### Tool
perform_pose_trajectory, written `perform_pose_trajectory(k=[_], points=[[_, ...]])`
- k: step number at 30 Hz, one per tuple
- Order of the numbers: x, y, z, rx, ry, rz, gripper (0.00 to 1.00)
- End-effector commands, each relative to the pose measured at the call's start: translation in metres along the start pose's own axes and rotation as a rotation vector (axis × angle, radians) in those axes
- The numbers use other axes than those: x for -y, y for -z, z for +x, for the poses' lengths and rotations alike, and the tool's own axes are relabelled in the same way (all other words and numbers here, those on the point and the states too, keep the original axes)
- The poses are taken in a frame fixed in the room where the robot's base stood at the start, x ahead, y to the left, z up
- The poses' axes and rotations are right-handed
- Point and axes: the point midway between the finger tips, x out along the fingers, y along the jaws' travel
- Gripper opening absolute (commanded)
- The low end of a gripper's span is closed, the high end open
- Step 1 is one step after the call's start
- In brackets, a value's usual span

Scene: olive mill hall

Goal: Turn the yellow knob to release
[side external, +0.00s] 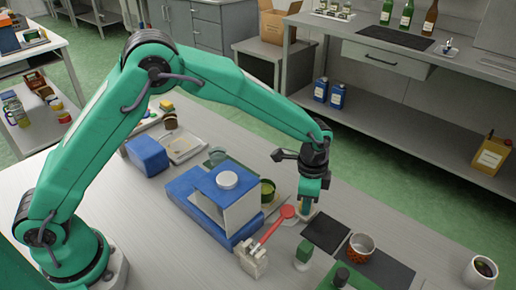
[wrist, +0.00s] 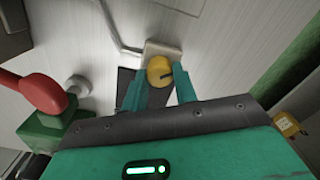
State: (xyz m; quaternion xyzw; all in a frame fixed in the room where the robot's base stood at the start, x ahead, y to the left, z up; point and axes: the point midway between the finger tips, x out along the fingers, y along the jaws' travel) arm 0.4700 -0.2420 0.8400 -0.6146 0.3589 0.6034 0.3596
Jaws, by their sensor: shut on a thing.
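The yellow knob (wrist: 159,70) shows in the wrist view as a round cap with a dark mark on its right side, on a small pale plate (wrist: 160,46). My gripper (wrist: 158,84) has one green finger on each side of the knob and is shut on it. In the side external view my gripper (side external: 308,202) points down beside the blue and white machine, and the knob is mostly hidden behind the fingers.
A red-ended lever (side external: 287,212) stands close left of my gripper; its red end also shows in the wrist view (wrist: 38,95). The blue machine (side external: 212,205) is further left. A dark mat (side external: 326,232), an orange patterned cup (side external: 361,247) and a white mug (side external: 481,270) lie to the right.

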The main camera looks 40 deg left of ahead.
Motion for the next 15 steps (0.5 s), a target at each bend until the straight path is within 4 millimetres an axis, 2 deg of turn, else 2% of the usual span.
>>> perform_pose_trajectory(k=[15], points=[[-0.0011, 0.0013, -0.0001, 0.014, -0.005, -0.488, 0.06]])
